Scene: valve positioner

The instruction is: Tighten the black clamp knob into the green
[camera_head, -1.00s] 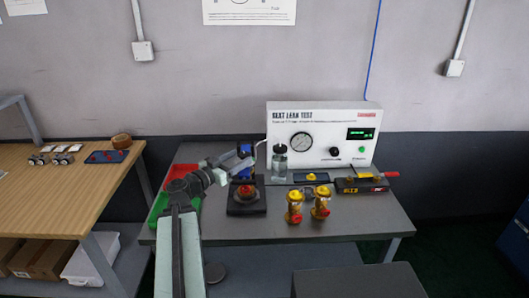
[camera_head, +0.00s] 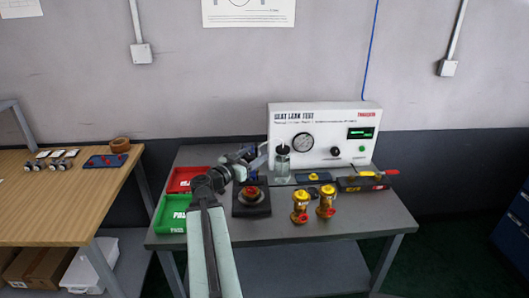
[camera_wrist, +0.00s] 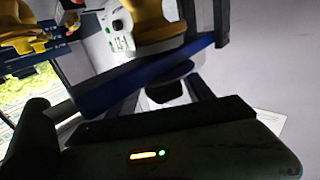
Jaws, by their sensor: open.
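The clamp fixture (camera_head: 251,208) stands on the grey bench with a dark base and a red-topped part on it. Its blue upright is mostly hidden behind my gripper (camera_head: 255,160), which is above and behind the base. In the wrist view, a blue bar (camera_wrist: 150,75) crosses close in front of my gripper (camera_wrist: 163,100). A dark rounded piece (camera_wrist: 168,91), which looks like the black clamp knob, sits against this bar, between my spread fingers. My gripper is open; I cannot tell whether a finger touches the knob. No green mark on the clamp can be made out.
A glass jar (camera_head: 282,160) stands just right of my gripper, before the white leak test box (camera_head: 325,135). Red (camera_head: 184,179) and green (camera_head: 172,214) trays lie left. The front right of the bench is clear.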

